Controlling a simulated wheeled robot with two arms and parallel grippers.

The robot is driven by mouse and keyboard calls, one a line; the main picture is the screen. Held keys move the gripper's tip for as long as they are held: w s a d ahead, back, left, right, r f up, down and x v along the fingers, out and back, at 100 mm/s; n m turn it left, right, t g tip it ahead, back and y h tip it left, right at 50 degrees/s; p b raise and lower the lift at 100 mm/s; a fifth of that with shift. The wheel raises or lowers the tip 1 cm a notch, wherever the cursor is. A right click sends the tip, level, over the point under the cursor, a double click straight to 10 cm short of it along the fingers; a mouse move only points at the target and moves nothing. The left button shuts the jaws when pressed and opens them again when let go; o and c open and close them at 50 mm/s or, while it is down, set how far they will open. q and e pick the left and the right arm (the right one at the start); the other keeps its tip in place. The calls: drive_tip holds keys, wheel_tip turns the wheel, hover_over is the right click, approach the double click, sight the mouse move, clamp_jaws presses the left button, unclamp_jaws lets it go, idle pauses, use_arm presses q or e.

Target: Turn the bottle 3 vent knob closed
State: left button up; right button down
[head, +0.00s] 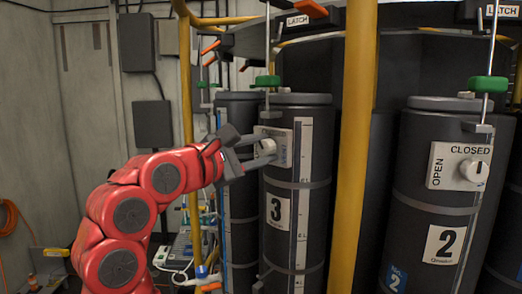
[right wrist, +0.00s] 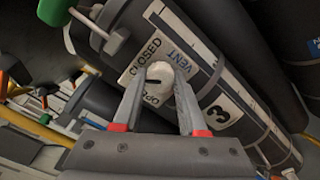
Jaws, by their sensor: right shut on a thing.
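Bottle 3 (head: 283,235) is a tall dark cylinder with a white "3" label, standing upright in the middle of the head view. Its white round vent knob (head: 266,147) sits on a white plate near the top. My right gripper (head: 259,150) reaches it from the left, its fingers on either side. In the right wrist view the knob (right wrist: 159,74) is between the fingertips of the gripper (right wrist: 159,88), which is shut on it. A dark mark shows on the knob face. The plate reads CLOSED, VENT and a partly hidden OPEN. My left gripper is not in view.
Bottle 2 (head: 427,200) stands at the right with its own knob (head: 474,171). A yellow post (head: 354,170) rises between the bottles, and another yellow post (head: 187,110) stands behind my arm. Green-knobbed rods (head: 267,81) hang above the bottles.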

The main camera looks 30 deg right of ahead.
drive_tip(key=m, duration=0.7)
idle(0.6)
drive_tip(key=shift+c, duration=2.2)
unclamp_jaws()
drive_tip(key=shift+a, duration=0.3)
drive_tip(key=b+v, duration=0.5)
drive_tip(key=v, duration=1.2)
drive_tip(key=shift+b, duration=0.3)
